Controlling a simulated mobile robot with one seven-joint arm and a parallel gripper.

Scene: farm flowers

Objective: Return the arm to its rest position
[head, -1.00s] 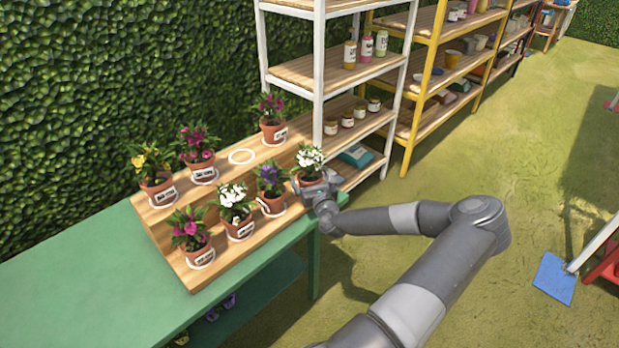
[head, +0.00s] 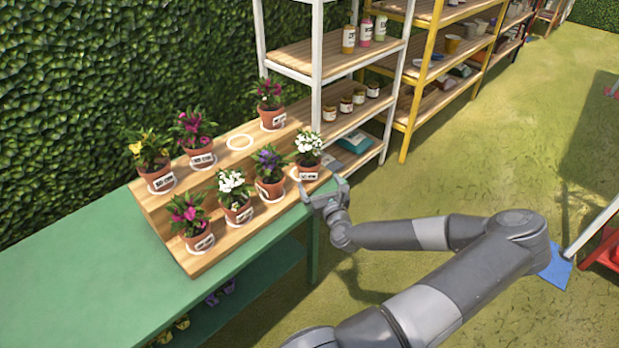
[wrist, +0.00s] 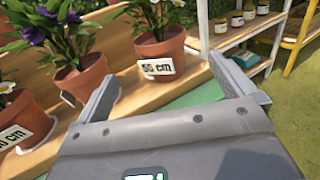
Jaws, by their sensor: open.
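My gripper (head: 322,193) is open and empty at the right end of the wooden flower stand. It is just in front of a potted white-flowered plant (head: 308,153), apart from it. My arm reaches in from the lower right of the head view, bent at the elbow.
The tiered wooden stand (head: 187,262) holds several potted flowers and an empty white ring (head: 239,142) on its upper step. It sits on a green table (head: 90,265). A white shelf (head: 316,85) with jars stands behind. Open grass (head: 480,150) lies to the right.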

